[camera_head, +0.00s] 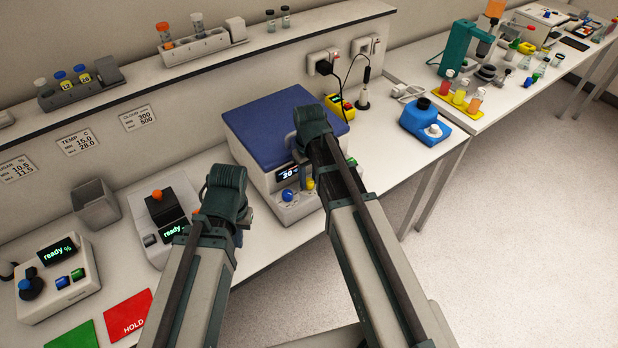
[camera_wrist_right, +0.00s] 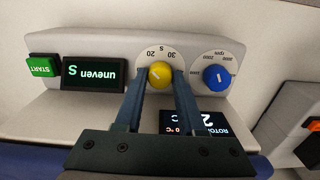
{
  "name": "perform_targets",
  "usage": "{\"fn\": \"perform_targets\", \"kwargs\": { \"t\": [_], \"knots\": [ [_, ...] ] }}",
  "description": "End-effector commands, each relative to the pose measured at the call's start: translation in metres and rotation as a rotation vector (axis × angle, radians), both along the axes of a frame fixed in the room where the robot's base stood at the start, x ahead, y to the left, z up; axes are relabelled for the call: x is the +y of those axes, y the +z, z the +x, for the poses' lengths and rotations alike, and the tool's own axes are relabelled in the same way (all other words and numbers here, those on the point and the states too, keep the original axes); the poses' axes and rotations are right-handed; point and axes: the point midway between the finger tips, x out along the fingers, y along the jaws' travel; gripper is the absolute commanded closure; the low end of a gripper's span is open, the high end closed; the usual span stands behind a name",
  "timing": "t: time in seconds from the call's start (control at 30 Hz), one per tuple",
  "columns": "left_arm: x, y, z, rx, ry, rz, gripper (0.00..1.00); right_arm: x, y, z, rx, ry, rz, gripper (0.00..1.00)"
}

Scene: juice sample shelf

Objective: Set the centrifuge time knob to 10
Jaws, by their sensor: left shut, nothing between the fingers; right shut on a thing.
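The centrifuge (camera_head: 262,118) is a pale box with a blue lid on the bench. Its yellow knob (camera_wrist_right: 159,75) sits on a white dial in the right wrist view, upside down there. The figures 20 and 30 show on the dial's rim; I cannot read the exact setting. My right gripper (camera_wrist_right: 159,84) is shut on the yellow knob, one finger on each side. In the head view my right arm hides part of the centrifuge front. My left gripper (camera_head: 242,213) is left of the centrifuge, shut and empty, its fingers mostly hidden by the wrist.
A blue knob (camera_wrist_right: 217,78) is beside the yellow one. A display (camera_wrist_right: 93,74) reads "uneven", near a green START button (camera_wrist_right: 43,66). A device with an orange knob (camera_head: 157,195) stands left of the centrifuge. A red HOLD mat (camera_head: 128,314) lies front left.

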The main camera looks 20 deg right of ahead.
Motion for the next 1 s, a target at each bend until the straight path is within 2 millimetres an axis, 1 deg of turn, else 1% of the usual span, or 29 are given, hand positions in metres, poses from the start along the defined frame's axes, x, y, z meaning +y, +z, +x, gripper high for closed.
{"fn": "perform_targets", "kwargs": {
  "t": [0.3, 0.6, 0.8, 1.0],
  "knots": [
    [0.0, -0.0001, 0.0, 0.0, 0.0, 0.0, 1.0, 0.0, -0.0001, -0.0002, 0.0, 0.299, 0.0, 1.0],
    [0.0, -0.0001, 0.0, 0.0, 0.0, 0.0, 1.0, 0.0, -0.0001, -0.0002, 0.0, 0.559, 0.0, 1.0],
    [0.0, -0.0001, 0.0, 0.0, 0.0, 0.0, 1.0, 0.0, -0.0001, -0.0002, 0.0, 0.691, 0.0, 1.0],
    [0.0, -0.0001, 0.0, 0.0, 0.0, 0.0, 1.0, 0.0, -0.0001, -0.0002, 0.0, 0.778, 0.0, 1.0]
  ]
}}
